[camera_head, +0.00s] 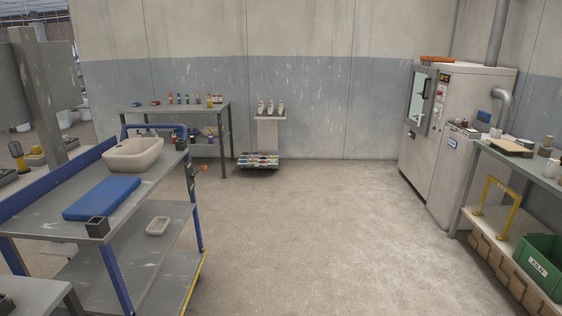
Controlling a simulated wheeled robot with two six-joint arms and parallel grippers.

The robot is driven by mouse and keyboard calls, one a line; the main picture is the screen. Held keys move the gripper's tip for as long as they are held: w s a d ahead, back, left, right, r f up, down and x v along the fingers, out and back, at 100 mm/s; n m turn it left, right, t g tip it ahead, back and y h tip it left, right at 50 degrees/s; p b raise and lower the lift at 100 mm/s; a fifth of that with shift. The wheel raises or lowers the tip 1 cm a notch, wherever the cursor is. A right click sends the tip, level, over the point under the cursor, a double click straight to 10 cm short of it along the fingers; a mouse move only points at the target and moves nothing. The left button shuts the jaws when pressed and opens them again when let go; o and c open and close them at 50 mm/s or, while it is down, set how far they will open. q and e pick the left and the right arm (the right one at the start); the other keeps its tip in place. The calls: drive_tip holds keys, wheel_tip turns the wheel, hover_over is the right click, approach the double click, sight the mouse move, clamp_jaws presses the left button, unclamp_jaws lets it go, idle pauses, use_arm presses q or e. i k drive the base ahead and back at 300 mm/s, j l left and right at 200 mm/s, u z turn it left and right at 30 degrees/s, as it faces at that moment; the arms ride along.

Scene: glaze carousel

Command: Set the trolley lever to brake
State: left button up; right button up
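The trolley (150,195) stands at the left, with grey shelves and a blue frame. A small dark lever with an orange knob (204,168) sticks out to the right from its right side, near the far corner post. The knob is small, and I cannot read any marks for its positions. A beige basin (133,154), a blue pad (102,198) and a small black box (97,227) are on the trolley's top. A small pale dish (158,226) is on the shelf below. Neither of my grippers is in view.
The floor (300,220) right of the trolley is clear. A workbench (176,110) with small bottles and a pale stand (267,135) are at the back wall. A kiln-like cabinet (455,130) and a bench with a green crate (543,262) are at the right.

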sight(204, 167)
drive_tip(key=i, duration=0.9)
drive_tip(key=i+l, duration=0.1)
drive_tip(key=i, duration=0.75)
